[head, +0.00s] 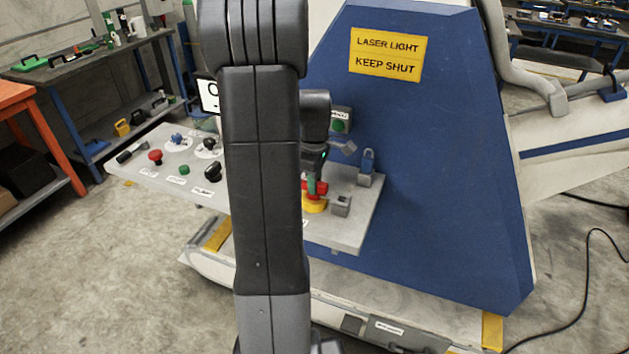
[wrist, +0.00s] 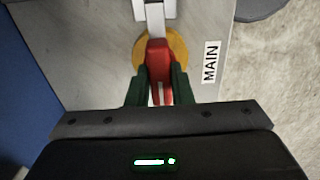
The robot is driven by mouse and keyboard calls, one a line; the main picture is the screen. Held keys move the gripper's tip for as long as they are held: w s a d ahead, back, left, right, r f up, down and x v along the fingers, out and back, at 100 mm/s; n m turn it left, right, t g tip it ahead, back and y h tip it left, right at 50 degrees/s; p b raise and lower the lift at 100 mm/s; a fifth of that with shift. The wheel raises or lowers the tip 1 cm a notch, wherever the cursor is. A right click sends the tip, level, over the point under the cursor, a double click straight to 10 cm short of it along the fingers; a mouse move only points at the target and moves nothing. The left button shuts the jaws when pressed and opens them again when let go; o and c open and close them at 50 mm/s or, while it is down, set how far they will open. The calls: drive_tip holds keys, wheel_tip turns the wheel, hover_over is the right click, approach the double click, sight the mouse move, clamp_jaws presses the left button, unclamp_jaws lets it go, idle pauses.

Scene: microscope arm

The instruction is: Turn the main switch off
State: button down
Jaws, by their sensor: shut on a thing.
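The main switch has a red handle (wrist: 158,56) on a round yellow base (wrist: 178,48), with a MAIN label (wrist: 211,63) beside it in the wrist view. My gripper (wrist: 160,75) is shut on the red handle, with one dark green finger on each side. In the head view the red handle (head: 312,187) and yellow base (head: 314,206) show near the right end of the grey panel, with my gripper (head: 314,182) above them. My arm hides part of the panel.
The grey panel (head: 345,228) also carries a red button (head: 155,156), a green button (head: 183,170) and black knobs. A large blue housing (head: 440,150) rises behind.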

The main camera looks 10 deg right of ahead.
drive_tip(key=shift+w+r, duration=0.1)
drive_tip(key=c, duration=1.3)
unclamp_jaws()
wheel_tip(320, 180, up, 14)
drive_tip(key=shift+f+b, duration=0.15)
drive_tip(key=shift+b, duration=0.15)
drive_tip(key=shift+f, duration=0.15)
wheel_tip(320, 180, down, 14)
drive_tip(key=shift+r+p, duration=0.2)
drive_tip(key=shift+p, duration=0.1)
